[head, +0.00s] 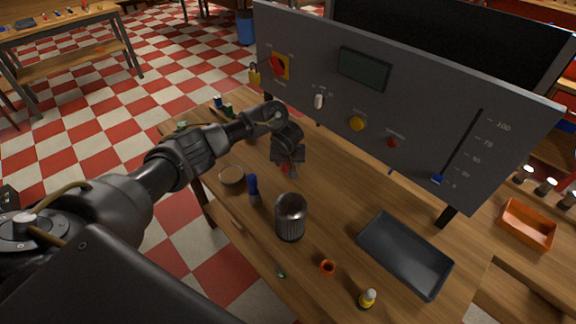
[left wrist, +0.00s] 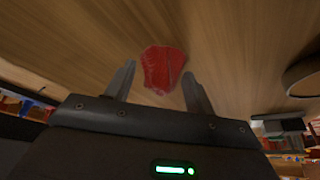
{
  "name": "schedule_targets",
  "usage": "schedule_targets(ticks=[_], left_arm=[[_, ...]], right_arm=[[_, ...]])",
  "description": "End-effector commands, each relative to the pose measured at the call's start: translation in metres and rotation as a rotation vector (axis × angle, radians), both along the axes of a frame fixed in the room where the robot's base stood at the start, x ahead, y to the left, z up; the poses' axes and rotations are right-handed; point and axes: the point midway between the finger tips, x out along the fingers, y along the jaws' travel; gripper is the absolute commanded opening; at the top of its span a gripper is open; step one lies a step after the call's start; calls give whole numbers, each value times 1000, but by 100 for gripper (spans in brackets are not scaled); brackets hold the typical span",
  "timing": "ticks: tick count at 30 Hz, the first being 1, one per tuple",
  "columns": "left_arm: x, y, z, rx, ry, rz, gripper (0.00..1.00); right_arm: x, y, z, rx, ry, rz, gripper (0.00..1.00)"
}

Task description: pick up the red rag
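The red rag (left wrist: 163,68) lies crumpled on the wooden table top, near the fingertips in the left wrist view. My left gripper (left wrist: 157,72) points at it with its two fingers spread, one on either side of the rag in that view. The rag does not appear gripped; the exact gap to it is hard to judge. In the head view my left gripper (head: 287,171) hangs low over the table, and only a small red patch of the rag (head: 286,168) shows among the fingers. My right gripper is not in view.
A dark ribbed cylinder (head: 291,218), a blue-capped item (head: 253,187) and a round shallow dish (head: 232,178) stand in front of the gripper. A black tray (head: 384,260) lies to the right. The grey control panel (head: 420,115) rises behind.

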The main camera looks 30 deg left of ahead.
Motion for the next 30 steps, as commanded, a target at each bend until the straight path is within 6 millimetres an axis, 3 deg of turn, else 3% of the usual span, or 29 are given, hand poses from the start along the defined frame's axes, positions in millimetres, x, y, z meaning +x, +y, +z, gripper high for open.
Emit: schedule_targets(ticks=[3, 11, 19, 22, 30], left_arm=[[0, 0, 0, 0, 0, 0, 32], [1, 0, 6, -1, -1, 1, 31], [1, 0, 56, -1, -4, -1, 31], [1, 0, 81, 1, -2, -1, 31], [0, 1, 100, 1, 1, 2, 31]], right_arm=[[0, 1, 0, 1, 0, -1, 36], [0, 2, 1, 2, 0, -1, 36], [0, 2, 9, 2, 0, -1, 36], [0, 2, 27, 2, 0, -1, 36], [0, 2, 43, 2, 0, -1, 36]])
